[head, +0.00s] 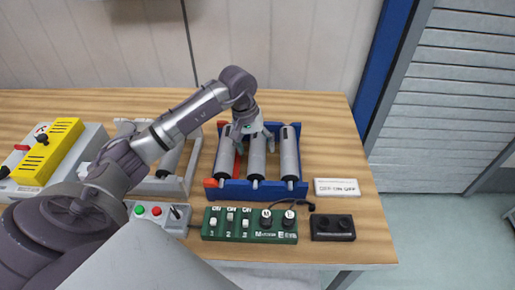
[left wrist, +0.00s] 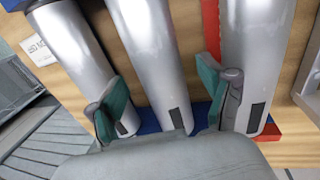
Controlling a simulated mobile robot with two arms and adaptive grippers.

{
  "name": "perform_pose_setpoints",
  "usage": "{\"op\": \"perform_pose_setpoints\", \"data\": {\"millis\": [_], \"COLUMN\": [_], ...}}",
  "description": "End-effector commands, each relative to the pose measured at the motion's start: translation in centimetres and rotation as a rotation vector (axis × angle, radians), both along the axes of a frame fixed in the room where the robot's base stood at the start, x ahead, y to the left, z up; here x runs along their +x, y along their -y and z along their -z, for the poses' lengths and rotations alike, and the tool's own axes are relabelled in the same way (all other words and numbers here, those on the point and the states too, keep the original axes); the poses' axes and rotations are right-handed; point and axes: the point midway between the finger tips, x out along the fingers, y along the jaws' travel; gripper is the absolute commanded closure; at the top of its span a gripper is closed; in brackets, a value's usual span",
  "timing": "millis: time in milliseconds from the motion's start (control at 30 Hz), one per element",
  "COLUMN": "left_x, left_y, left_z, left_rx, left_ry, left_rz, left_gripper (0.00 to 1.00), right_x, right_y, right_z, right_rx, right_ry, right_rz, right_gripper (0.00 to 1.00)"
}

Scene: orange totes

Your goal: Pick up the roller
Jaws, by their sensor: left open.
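Three silver-grey rollers lie side by side in a blue rack (head: 234,191): a left roller (head: 225,153), a middle roller (head: 257,160) and a right roller (head: 290,155). My left gripper (head: 250,133) is over the far end of the middle roller and hides part of it. In the left wrist view, my open left gripper (left wrist: 160,88) has its two teal-padded fingers apart, one on each side of the middle roller (left wrist: 150,50). The other two rollers show outside the fingers. I cannot tell whether the fingers touch any roller. My right gripper is not in view.
A green switch box (head: 250,225), a black two-knob box (head: 332,227) and a white label (head: 337,187) sit near the rack. A grey frame (head: 160,187) and a yellow-topped device (head: 48,150) stand left. The wooden table (head: 340,130) is clear behind the rack's right side.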

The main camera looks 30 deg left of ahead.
Motion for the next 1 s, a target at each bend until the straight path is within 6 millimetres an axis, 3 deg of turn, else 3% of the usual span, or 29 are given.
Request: {"op": "perform_pose_setpoints", "data": {"millis": [133,367,867,1000], "left_x": [0.2,0.2,0.2,0.2], "left_y": [0.3,0.3,0.2,0.2], "left_z": [1.4,1.7,1.6,1.5], "left_rx": [-0.001,0.0,0.001,0.0], "left_ry": [0.001,0.002,0.002,0.005], "left_rz": [0.0,0.0,0.0,0.0], "left_gripper": [0.2,0.2,1.0,1.0], "right_x": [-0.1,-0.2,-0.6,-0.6], "right_y": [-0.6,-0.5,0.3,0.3], "right_z": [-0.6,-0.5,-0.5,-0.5], "right_rx": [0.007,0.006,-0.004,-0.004], "right_ry": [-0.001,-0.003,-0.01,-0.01], "right_rz": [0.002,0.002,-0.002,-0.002], "right_gripper": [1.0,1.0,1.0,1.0]}}
